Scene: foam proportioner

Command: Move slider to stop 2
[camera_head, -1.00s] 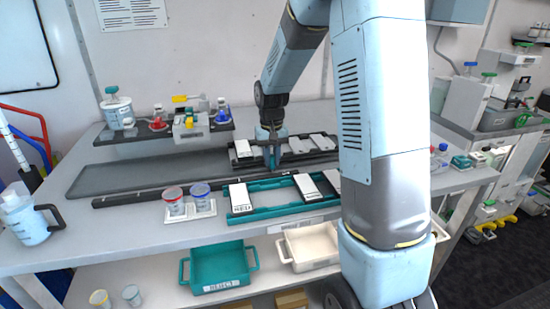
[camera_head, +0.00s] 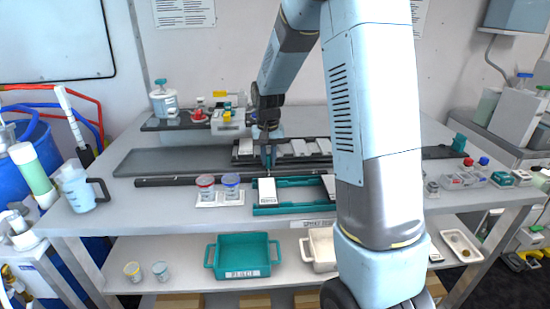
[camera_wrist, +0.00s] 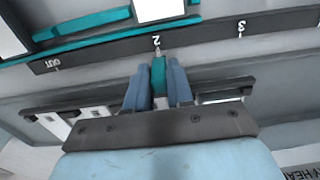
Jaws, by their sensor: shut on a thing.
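The slider (camera_wrist: 158,76) is a small teal block with a pale pointer in the wrist view. My gripper (camera_wrist: 158,70) is shut on it, with a blue finger on each side. The pointer touches the dark rail (camera_wrist: 100,57) at the mark "2" (camera_wrist: 156,40). "OUT" is to the left and "3" to the right. In the head view my gripper (camera_head: 268,156) is over the long dark rail (camera_head: 200,179), behind a white block (camera_head: 267,190). The slider is too small to make out there.
Two capped cups (camera_head: 231,186) in a white holder stand left of the teal frame (camera_head: 290,208). White blocks on a dark rack (camera_head: 240,158) lie behind the rail. A handled jug (camera_head: 82,190) stands at the left. The grey plate (camera_head: 160,161) at left is bare.

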